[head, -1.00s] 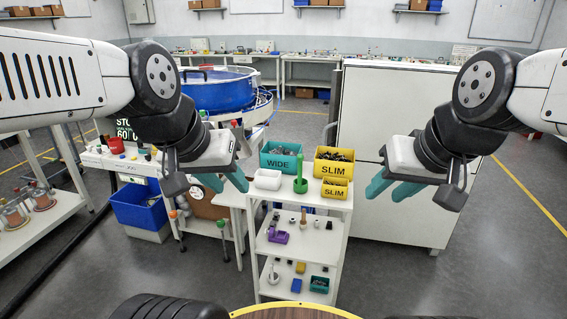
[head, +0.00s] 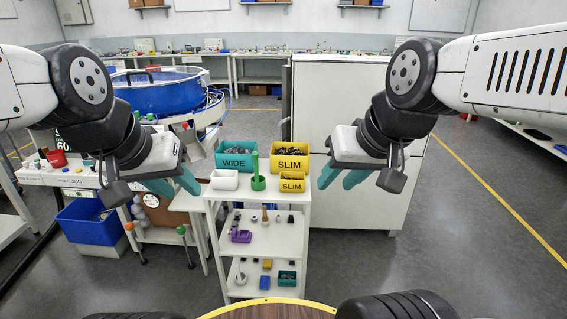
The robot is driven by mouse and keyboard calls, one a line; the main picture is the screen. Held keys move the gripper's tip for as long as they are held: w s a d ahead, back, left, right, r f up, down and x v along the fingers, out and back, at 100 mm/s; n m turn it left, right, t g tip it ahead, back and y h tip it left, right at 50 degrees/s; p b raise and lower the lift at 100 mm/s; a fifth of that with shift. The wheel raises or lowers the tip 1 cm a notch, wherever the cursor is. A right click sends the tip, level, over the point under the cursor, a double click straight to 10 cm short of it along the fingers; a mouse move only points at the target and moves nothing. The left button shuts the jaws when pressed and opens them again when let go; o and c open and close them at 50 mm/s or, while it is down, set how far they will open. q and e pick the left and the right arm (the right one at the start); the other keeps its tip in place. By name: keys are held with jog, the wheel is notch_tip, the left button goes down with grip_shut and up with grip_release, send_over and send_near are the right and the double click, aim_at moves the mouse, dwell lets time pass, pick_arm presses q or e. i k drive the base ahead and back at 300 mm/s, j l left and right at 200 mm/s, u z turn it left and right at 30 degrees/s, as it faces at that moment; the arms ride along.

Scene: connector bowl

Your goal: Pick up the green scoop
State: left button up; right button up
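The green scoop (head: 256,172) stands on the top shelf of a white cart, with its handle pointing up and a round green cup at the bottom. My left gripper (head: 175,187) is left of the scoop, at about its height in the picture. Its teal fingers are apart with nothing between them. My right gripper (head: 340,177) is to the right of the scoop and the yellow bins. Its teal fingers are also apart and empty. Neither gripper touches the scoop.
On the cart (head: 212,205), a white tray (head: 224,179) is left of the scoop, a green WIDE bin (head: 234,161) behind it, and yellow SLIM bins (head: 289,163) and (head: 292,186) at its right. Lower shelves hold small parts. A white cabinet (head: 350,100) stands behind.

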aim_at(258, 182)
jog(key=i+j+z, duration=0.65)
jog(key=z, duration=0.15)
